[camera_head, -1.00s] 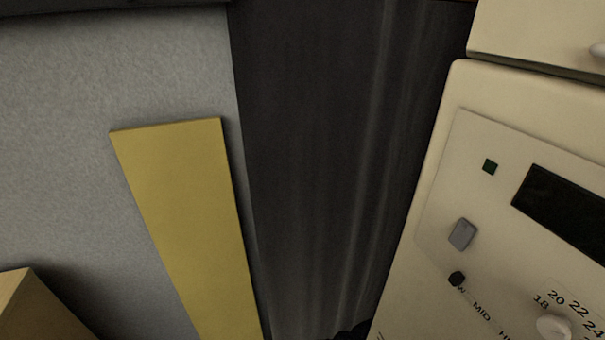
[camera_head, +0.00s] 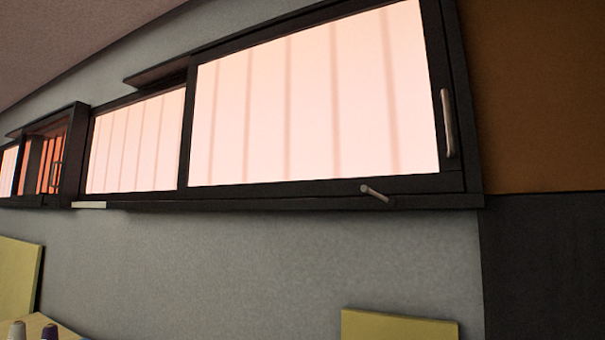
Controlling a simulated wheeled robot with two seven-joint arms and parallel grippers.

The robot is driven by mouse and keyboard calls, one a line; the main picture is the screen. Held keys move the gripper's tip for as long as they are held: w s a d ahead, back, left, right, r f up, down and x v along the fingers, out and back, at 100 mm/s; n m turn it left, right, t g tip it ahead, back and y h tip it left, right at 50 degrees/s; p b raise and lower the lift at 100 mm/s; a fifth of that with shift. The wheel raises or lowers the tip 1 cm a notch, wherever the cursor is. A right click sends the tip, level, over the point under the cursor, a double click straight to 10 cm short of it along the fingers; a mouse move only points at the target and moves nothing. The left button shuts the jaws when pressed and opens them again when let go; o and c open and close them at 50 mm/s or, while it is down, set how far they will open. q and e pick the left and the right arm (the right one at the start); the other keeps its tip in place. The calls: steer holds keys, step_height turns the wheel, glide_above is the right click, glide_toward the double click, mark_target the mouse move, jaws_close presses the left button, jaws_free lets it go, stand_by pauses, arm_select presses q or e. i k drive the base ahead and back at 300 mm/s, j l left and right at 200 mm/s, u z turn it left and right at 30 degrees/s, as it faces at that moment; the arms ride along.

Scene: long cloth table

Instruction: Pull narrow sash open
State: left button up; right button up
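A dark-framed window runs along the grey wall. Its large right sash (camera_head: 320,95) has a bright pinkish pane, a vertical bar handle (camera_head: 447,123) on its right stile and a small lever (camera_head: 375,192) at the bottom rail. A smaller bright pane (camera_head: 137,145) lies left of it. Farther left is a narrow sash (camera_head: 55,163) with an orange-tinted pane and a small handle; whether it is open is hard to tell at this size. Neither of my grippers is in view.
A yellow panel (camera_head: 395,326) stands at the lower right and another (camera_head: 17,275) at the lower left. A pale surface with a purple-topped item (camera_head: 49,332) shows at the bottom left. A brown panel (camera_head: 540,95) sits right of the window.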

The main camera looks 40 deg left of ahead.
mark_target(334, 101)
steer(key=u, duration=1.25)
